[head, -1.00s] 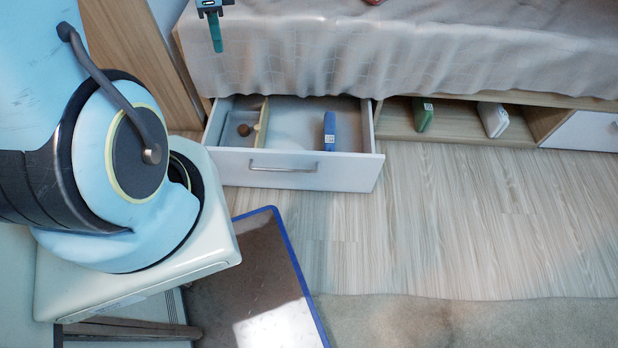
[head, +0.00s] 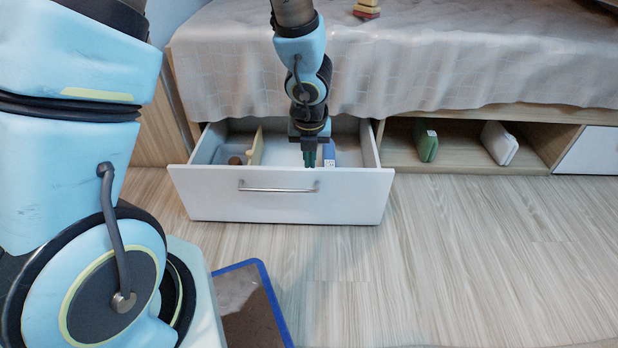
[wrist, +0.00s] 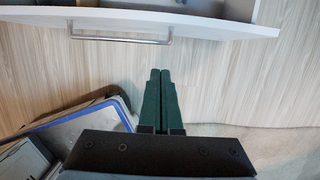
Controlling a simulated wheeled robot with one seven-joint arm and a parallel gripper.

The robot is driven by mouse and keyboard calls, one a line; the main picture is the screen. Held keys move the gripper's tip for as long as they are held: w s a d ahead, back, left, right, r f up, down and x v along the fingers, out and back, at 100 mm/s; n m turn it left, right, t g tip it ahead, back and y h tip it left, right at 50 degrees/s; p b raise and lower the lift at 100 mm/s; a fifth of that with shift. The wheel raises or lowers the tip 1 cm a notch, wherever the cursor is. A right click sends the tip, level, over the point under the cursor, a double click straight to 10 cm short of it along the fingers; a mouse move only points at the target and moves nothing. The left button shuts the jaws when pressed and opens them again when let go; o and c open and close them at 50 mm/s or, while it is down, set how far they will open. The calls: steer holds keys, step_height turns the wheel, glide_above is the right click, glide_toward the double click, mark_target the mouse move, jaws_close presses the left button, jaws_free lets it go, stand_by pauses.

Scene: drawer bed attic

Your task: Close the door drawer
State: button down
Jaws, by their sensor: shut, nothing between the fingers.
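The white drawer (head: 285,206) under the bed stands pulled out. Its front panel has a metal bar handle (head: 270,190), and the handle also shows at the top of the wrist view (wrist: 120,40). My gripper (head: 310,163) points down at the drawer's front, near the right end of the handle, in the head view. In the wrist view its green fingers (wrist: 160,75) are together and empty, apart from the handle, with floor behind them. Inside the drawer are a blue book-like item (head: 329,153), a wooden divider (head: 256,148) and a small brown round object (head: 235,160).
The bed (head: 450,60) with its draped cover overhangs the drawer. To the right, an open shelf (head: 465,155) holds a green item (head: 427,146) and a white item (head: 499,144). The wooden floor right of the drawer is clear.

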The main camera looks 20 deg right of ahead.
steer(key=b, duration=0.7)
glide_above(309, 191)
steer(key=s, duration=0.2)
step_height(309, 191, down, 10)
steer(key=shift+w+r+p, duration=0.25)
steer(key=shift+w+p, duration=0.15)
steer(key=shift+w, duration=0.1)
steer(key=shift+w+r+p, duration=0.2)
steer(key=shift+w+p, duration=0.2)
steer(key=shift+w, duration=0.05)
steer(key=shift+w+d+f, duration=0.15)
steer(key=shift+w+d, duration=0.35)
steer(key=shift+w, duration=0.3)
